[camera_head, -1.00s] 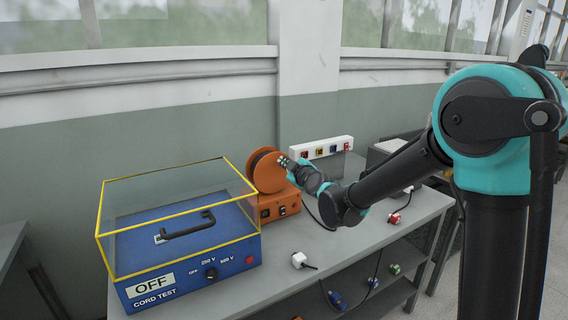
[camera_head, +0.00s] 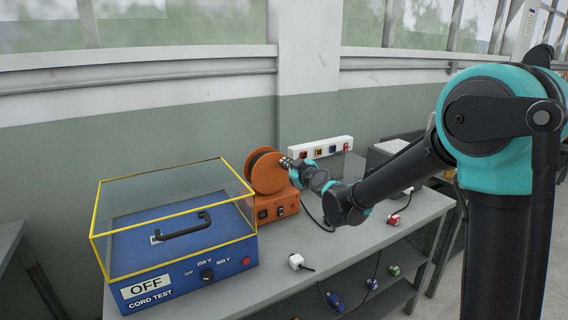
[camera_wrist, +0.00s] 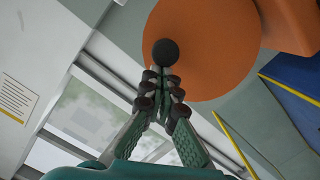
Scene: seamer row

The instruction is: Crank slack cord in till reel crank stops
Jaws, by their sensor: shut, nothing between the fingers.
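The orange cord reel (camera_head: 266,171) stands on its orange base box (camera_head: 278,207) on the bench, behind and right of the blue cord tester. In the wrist view, the reel's orange disc (camera_wrist: 204,45) fills the upper middle, with a dark round crank knob (camera_wrist: 165,52) in front of it. My gripper (camera_wrist: 163,80) is shut and empty, its fingertips just below the knob; I cannot tell whether they touch it. In the head view, my gripper (camera_head: 286,163) is at the right side of the reel's face. The cord on the reel is mostly hidden.
The blue cord tester (camera_head: 190,265) reads OFF and has a yellow-edged clear cover (camera_head: 222,160). A white socket strip (camera_head: 320,148) stands behind my arm. A white plug (camera_head: 296,261) and a red plug (camera_head: 393,219) lie on the grey bench.

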